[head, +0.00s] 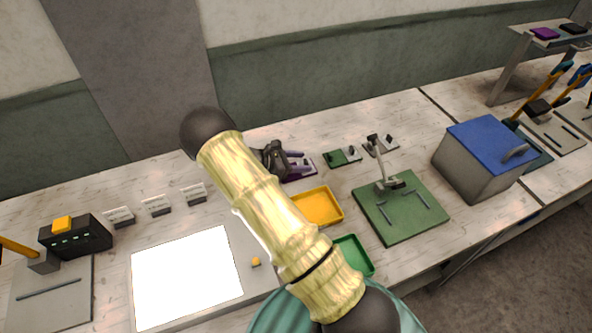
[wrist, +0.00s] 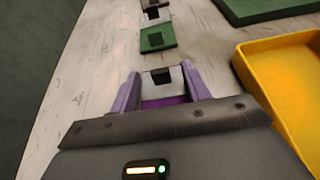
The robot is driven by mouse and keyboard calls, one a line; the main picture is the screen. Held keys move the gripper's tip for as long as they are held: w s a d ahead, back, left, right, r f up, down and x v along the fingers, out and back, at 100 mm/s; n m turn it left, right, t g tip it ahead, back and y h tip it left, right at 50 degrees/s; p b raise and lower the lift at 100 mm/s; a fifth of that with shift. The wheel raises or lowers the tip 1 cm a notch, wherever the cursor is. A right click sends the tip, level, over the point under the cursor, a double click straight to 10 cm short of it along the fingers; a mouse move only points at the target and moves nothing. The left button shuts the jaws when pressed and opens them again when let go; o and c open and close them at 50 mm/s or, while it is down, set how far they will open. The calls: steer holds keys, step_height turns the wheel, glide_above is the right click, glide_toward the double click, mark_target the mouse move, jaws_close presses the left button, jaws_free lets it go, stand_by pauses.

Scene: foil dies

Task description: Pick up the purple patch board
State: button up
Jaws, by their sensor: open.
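The purple patch board (wrist: 166,102) lies flat on the pale bench, with a light grey part and a dark block at its far end. In the wrist view it sits between the two lilac fingers of my gripper (wrist: 161,77), which are open on either side of it. Whether the fingers touch its edges I cannot tell. In the head view my gripper (head: 299,161) is low over the bench, and a purple edge of the board (head: 300,177) shows beside it. My arm and gripper hide the rest of the board there.
A green board (head: 342,157) and a grey board (head: 381,146) lie in line to the right. A yellow tray (head: 318,207) and a green tray (head: 355,256) are nearer. A green mat with a stand (head: 400,222) and a blue-lidded box (head: 478,160) are further right. A purple piece (head: 545,33) lies on the shelf.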

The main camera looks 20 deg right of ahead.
steer(key=shift+c, duration=0.2)
jaws_close()
step_height(320, 180, up, 10)
steer(key=b, duration=0.1)
steer(key=shift+b, duration=0.4)
stand_by(0.4)
